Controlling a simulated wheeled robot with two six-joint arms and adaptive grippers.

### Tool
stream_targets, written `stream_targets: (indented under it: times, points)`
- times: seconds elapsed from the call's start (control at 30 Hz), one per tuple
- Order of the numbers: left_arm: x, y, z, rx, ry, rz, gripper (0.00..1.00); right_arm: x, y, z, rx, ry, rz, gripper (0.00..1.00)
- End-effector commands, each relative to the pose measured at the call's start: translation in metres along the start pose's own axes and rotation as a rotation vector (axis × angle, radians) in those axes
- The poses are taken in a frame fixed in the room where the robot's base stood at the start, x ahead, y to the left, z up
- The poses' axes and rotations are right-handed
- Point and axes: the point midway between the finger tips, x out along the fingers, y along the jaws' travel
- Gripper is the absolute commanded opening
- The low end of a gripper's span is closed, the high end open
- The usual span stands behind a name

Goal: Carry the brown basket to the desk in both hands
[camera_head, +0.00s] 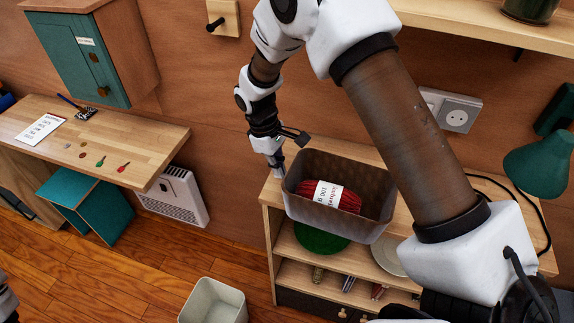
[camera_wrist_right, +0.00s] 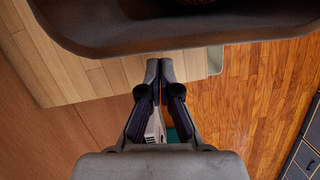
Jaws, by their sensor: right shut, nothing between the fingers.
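The brown basket (camera_head: 325,216) stands upright on top of the wooden shelf unit (camera_head: 272,190). It holds a red bundle with a white label (camera_head: 330,193). My right gripper (camera_head: 279,160) is at the basket's left end, close to its rim. In the right wrist view its fingers (camera_wrist_right: 160,68) are shut with nothing between them, just below the dark basket wall (camera_wrist_right: 180,38). I cannot tell whether they touch it. The wooden desk (camera_head: 140,140) is at the left against the wall. My left gripper is not in view.
The desk holds a paper (camera_head: 40,130), a pen and several small items; its right part is clear. A pale bin (camera_head: 214,302) stands on the floor. A white heater (camera_head: 175,195) is on the wall. A green lamp (camera_head: 537,160) stands right of the basket.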

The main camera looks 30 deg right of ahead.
Motion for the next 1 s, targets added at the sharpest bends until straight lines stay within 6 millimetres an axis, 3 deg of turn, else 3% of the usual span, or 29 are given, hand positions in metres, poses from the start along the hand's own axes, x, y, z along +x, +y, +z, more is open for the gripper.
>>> stream_targets:
  times: [0.03,0.2,0.53,0.73,1.0]
  points:
    - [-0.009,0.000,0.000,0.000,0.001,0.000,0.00,-0.004,0.000,0.009,-0.001,-0.001,-0.002,0.00]
    - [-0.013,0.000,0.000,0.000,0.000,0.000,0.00,0.003,0.000,0.022,0.000,0.001,0.000,0.00]
    - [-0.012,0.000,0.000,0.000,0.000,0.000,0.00,0.004,0.000,0.024,-0.001,0.001,0.001,0.00]
    - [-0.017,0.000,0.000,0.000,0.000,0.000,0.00,0.008,0.000,0.040,-0.001,0.000,0.000,0.00]
    - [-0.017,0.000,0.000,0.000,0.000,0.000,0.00,0.009,0.000,0.040,-0.001,0.000,0.001,0.00]
